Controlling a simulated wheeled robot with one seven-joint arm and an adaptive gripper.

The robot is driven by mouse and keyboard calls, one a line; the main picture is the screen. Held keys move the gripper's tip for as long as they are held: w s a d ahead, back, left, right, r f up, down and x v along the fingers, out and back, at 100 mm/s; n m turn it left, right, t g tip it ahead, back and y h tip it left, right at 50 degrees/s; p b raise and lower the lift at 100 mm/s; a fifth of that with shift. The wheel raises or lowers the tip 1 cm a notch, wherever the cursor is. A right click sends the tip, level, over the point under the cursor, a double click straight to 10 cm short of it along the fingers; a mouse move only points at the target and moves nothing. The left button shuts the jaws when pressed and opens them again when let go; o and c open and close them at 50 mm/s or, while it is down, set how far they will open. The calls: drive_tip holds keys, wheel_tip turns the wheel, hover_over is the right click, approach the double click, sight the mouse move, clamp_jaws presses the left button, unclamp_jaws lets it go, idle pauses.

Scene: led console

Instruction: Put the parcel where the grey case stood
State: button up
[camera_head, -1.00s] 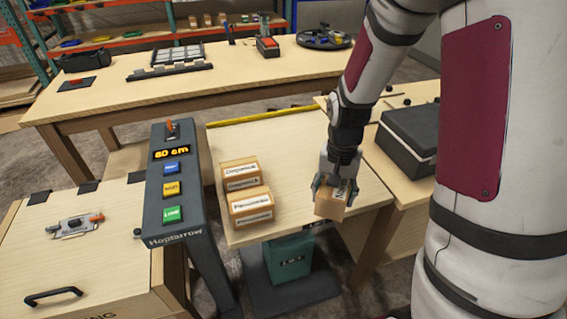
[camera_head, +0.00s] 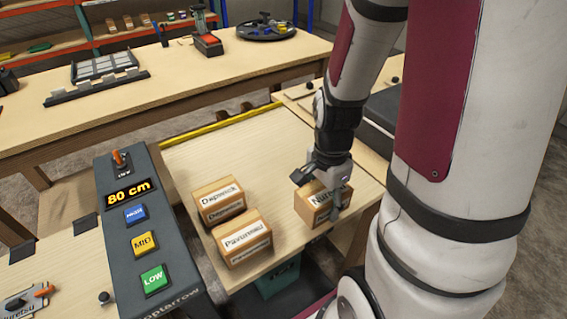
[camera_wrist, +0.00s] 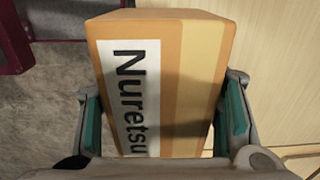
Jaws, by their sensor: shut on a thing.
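A small brown parcel (camera_head: 316,208) with a white label reading "Nuretsu" is in my gripper (camera_head: 324,190), at the right side of the lift table's wooden top (camera_head: 290,150). In the wrist view the parcel (camera_wrist: 190,85) fills the middle, between the two green-padded fingers. I cannot tell whether its underside touches the table top. A dark grey case (camera_head: 383,112) sits on the bench to the right, mostly hidden behind my arm.
Two labelled boxes, "Dapwick" (camera_head: 218,203) and "Pavunmid" (camera_head: 243,240), stand on the left of the table top. A control console (camera_head: 128,175) reads 80 cm, with several buttons. A long workbench (camera_head: 200,85) stands behind. The middle of the top is clear.

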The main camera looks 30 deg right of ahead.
drive_tip(key=w+d, duration=0.3)
drive_tip(key=w, duration=0.1)
drive_tip(key=w+d+f, duration=0.1)
drive_tip(key=w+d, duration=0.1)
drive_tip(key=w, duration=0.3)
drive_tip(key=w+d, duration=0.3)
drive_tip(key=w, duration=0.1)
drive_tip(key=shift+w+d+f+b, duration=0.15)
drive_tip(key=shift+d+f+b, duration=0.15)
drive_tip(key=shift+d+b, duration=0.1)
drive_tip(key=shift+a+f, duration=0.1)
drive_tip(key=shift+f, duration=1.6)
drive_tip(key=shift+f, duration=0.15)
drive_tip(key=o, duration=1.4)
